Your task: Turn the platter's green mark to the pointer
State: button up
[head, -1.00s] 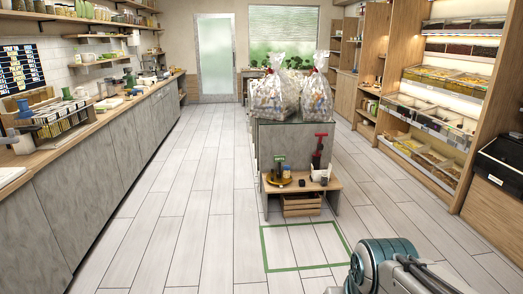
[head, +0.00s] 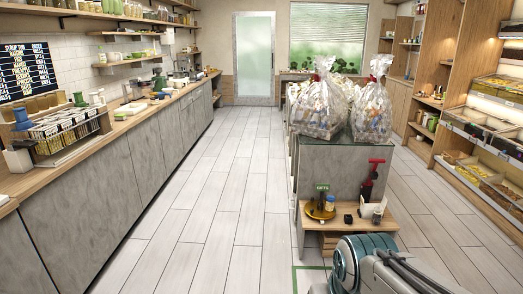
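A small round golden platter (head: 313,211) sits on the low wooden shelf (head: 343,220) at the near end of the grey counter. A small green sign (head: 321,188) with light lettering stands at it, and a small jar with a blue part (head: 330,203) is at its right side. The green mark and the pointer are too small to make out. Part of my arm shows at the bottom right, below the shelf. My gripper is not in view.
Two wrapped gift bags (head: 320,108) (head: 372,112) stand on the counter. Small dark objects, a white container (head: 373,210) and a red-handled tool (head: 369,183) share the shelf. A green floor outline (head: 295,280) lies in front. The left aisle is clear.

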aim_at(320, 207)
jog(key=z, duration=0.1)
jog(key=i, duration=1.55)
jog(key=z, duration=0.7)
jog(key=i, duration=1.65)
jog(key=z, duration=0.45)
